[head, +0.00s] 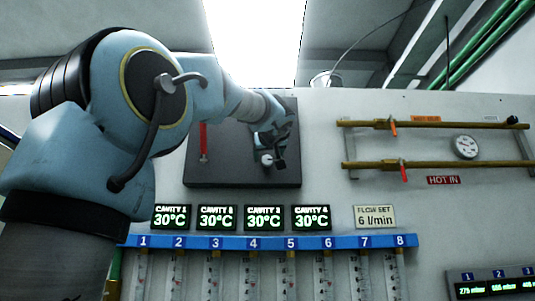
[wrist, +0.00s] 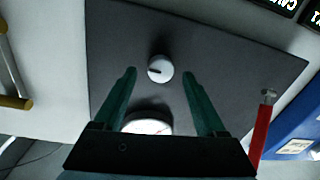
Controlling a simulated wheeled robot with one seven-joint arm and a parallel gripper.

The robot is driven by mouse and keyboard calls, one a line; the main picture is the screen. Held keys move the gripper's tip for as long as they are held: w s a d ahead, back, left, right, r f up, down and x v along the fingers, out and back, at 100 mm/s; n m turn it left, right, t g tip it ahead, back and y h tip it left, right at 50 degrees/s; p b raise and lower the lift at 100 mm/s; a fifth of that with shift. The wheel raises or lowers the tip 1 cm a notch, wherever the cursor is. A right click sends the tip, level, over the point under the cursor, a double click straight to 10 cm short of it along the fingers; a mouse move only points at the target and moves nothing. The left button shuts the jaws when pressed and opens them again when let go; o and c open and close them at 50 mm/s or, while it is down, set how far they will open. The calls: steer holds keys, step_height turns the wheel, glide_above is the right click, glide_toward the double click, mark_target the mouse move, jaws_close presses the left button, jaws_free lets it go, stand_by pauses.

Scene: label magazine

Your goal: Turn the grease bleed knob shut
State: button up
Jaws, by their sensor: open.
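The knob, a small white round one with a dark mark pointing to the left, sits on the dark panel in the wrist view (wrist: 160,69). A white round knob also shows just below my gripper in the head view (head: 267,160); I take it for the same one. My gripper (wrist: 159,75) is open, its two green fingers pointing at the panel with the knob between their tips in the picture. I see no finger touching the knob. In the head view my gripper (head: 276,148) partly covers the panel. No label on the knob is readable.
The dark panel (head: 225,172) also carries a red lever (head: 203,143), right of my gripper in the wrist view (wrist: 260,130). A white round dial (wrist: 147,126) is partly hidden behind my gripper. Displays (head: 217,217) and a blue numbered rail (head: 235,242) lie below; brass pipes (head: 450,165) are right.

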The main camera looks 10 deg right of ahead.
steer(key=shift+w+d, duration=0.1)
steer(key=shift+w, duration=0.7)
steer(key=shift+c, duration=0.2)
jaws_close()
